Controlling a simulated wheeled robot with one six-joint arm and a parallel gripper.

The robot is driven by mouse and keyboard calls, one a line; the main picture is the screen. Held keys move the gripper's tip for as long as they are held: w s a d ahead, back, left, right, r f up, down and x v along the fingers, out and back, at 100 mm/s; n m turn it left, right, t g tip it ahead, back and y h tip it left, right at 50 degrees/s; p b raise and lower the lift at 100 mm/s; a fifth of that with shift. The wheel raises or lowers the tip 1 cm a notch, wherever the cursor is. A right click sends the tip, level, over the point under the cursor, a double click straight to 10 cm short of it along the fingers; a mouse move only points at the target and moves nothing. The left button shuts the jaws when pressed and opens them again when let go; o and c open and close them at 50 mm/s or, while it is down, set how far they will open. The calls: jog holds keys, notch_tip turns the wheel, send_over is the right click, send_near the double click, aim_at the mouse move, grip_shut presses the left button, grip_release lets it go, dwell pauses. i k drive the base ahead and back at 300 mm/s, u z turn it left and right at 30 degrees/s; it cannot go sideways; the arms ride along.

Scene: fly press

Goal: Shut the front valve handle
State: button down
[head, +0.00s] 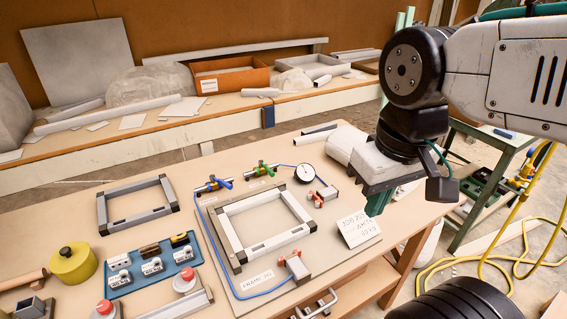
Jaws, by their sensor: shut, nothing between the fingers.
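Two small brass valves stand at the back edge of the board (222,272) on the table. The nearer, left valve (209,186) has a blue handle (224,182). The farther, right valve (258,171) has a green handle (268,169). The picture is too small to tell whether either handle is open or closed. My gripper (376,207) has greenish fingers, points down and is shut and empty. It is above the board's right side, near a white lettered card (357,229), well right of both valves and apart from them.
A round gauge (305,173) stands right of the valves. A grey frame (262,223) and blue hose (226,258) lie on the board. Another frame (138,204), a blue tray (152,270) and a yellow pot (73,263) are left. A cluttered bench runs behind.

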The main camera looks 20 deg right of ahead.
aim_at(211, 177)
jog(key=z, duration=0.5)
jog(key=k, duration=1.45)
jog(key=u, duration=0.75)
jog(key=i, duration=1.65)
